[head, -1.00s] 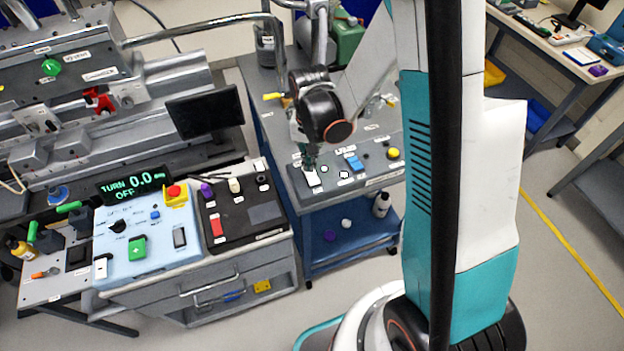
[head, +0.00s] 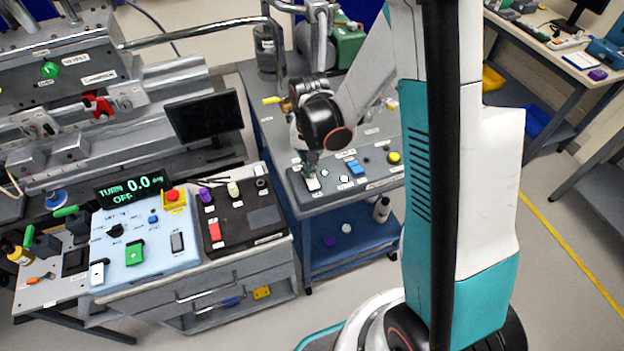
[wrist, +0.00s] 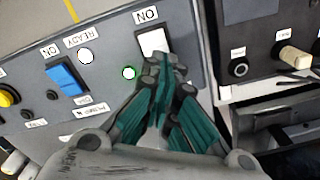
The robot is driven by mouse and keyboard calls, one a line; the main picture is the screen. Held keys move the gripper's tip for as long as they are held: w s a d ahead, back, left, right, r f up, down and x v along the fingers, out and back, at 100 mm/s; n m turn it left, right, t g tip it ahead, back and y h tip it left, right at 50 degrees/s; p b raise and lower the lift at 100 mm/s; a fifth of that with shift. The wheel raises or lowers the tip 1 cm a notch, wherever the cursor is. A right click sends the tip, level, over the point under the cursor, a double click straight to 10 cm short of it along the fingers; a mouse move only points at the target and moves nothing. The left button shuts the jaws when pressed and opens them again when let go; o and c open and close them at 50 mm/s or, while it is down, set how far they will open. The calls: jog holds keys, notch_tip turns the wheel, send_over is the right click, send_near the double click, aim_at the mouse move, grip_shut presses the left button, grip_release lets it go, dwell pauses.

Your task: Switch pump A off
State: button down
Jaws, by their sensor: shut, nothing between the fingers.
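A white rocker switch (wrist: 152,42) sits on the grey pump panel (head: 332,193), under an ON label. It also shows in the head view (head: 313,184). A blue rocker switch (wrist: 67,78) is further along the panel. The pump name labels are too small or hidden to read surely.
A white READY lamp (wrist: 86,55) lies between the two switches. A yellow knob (head: 394,157) is at the panel's right. A black control box (head: 240,215) and a light blue one (head: 150,240) stand to the left. A monitor (head: 205,115) stands behind them.

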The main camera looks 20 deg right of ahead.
jog(key=shift+f+b, duration=1)
jog(key=shift+f, duration=0.1)
dwell(1.1)
jog(key=shift+r, duration=0.1)
jog(key=shift+r+p, duration=2.15)
jog(key=shift+r, duration=1.3)
jog(key=shift+r, duration=0.15)
jog(key=s+r+n+t+b, duration=0.6)
jog(key=s+r, duration=0.6)
jog(key=s, duration=0.3)
jog(key=shift+t+b, duration=0.6)
jog(key=shift+b, duration=0.8)
